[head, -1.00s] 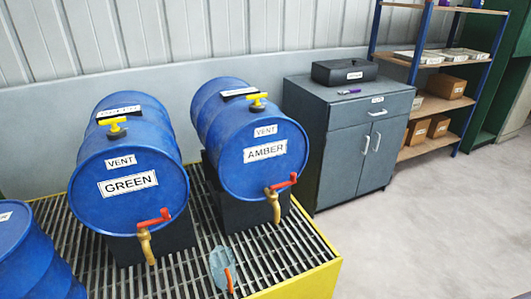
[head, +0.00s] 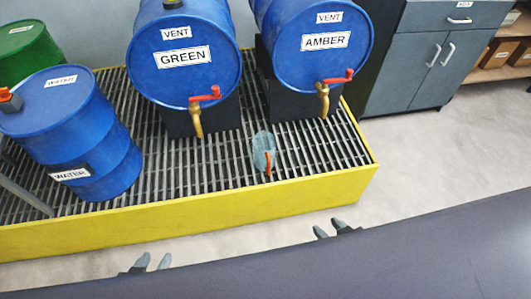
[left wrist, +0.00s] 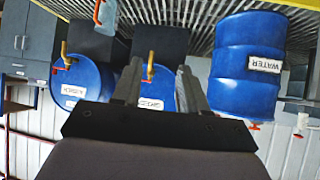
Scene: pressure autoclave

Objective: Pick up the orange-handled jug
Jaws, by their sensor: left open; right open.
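The orange-handled jug (head: 262,152) is a small, translucent pale-blue vessel with an orange handle on its near side. It stands on the grated yellow platform, in front of and between the GREEN and AMBER drums. It also shows near the top of the left wrist view (left wrist: 105,14), where the picture is upside down. My left gripper (head: 153,262) is at the bottom left of the head view, open and empty, short of the platform's front. My right gripper (head: 332,228) is open and empty, below and right of the jug, also short of the platform. Both are apart from the jug.
The GREEN drum (head: 185,62) and AMBER drum (head: 318,45) lie on dark stands with red-handled taps. An upright WATER drum (head: 75,135) stands left. The yellow platform edge (head: 220,212) runs in front. A grey cabinet (head: 425,60) stands right; open floor (head: 440,145) lies before it.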

